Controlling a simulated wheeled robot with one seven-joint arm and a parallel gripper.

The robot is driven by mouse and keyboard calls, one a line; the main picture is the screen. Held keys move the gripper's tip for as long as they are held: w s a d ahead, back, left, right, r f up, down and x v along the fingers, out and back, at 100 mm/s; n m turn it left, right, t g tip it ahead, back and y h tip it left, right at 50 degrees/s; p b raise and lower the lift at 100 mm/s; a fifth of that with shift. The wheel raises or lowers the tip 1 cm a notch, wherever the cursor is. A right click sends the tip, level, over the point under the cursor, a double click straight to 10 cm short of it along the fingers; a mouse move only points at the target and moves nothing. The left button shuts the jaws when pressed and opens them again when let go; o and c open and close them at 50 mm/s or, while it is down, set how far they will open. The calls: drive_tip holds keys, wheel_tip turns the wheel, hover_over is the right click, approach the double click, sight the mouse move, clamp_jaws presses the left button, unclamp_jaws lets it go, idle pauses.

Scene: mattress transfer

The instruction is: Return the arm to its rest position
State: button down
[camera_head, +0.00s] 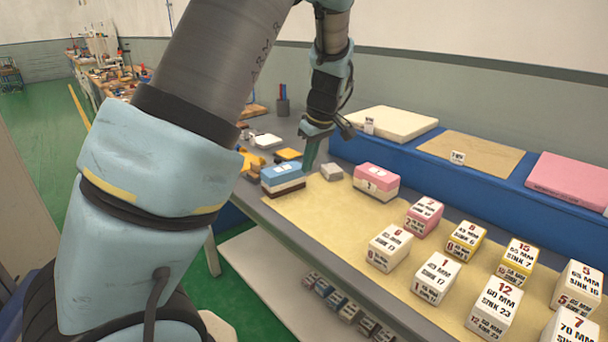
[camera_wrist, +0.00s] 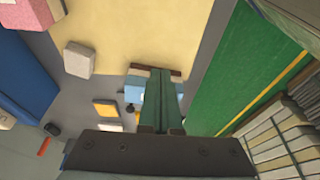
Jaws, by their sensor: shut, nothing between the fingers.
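My arm (camera_head: 150,160) fills the left of the head view and reaches over the table. My gripper (camera_head: 308,166) points down above the table's far left part. In the wrist view my gripper (camera_wrist: 163,76) shows as two green fingers side by side, shut and empty. A block with a blue top and white and brown layers (camera_head: 282,178) is just left of the fingertips in the head view. In the wrist view the fingers partly hide this block (camera_wrist: 136,92). I cannot tell how high the fingertips are above the table.
A pink-and-white block (camera_head: 376,181) and a small grey block (camera_head: 331,172) lie near the gripper. Several labelled blocks stand on the yellow mat (camera_head: 330,222). A blue raised shelf (camera_head: 400,165) with foam slabs runs behind. Green floor (camera_head: 38,125) is open at left.

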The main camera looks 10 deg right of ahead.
drive_tip(key=s+a+m+h, duration=0.1)
drive_tip(key=s+a+m, duration=0.2)
drive_tip(key=s+a, duration=0.4)
drive_tip(key=s+a+m+g, duration=0.1)
drive_tip(key=s+a+m, duration=0.3)
drive_tip(key=a, duration=1.2)
drive_tip(key=s, duration=0.4)
drive_tip(key=shift+s+a+f+h, duration=0.2)
drive_tip(key=shift+a+h, duration=0.15)
drive_tip(key=shift+h, duration=0.05)
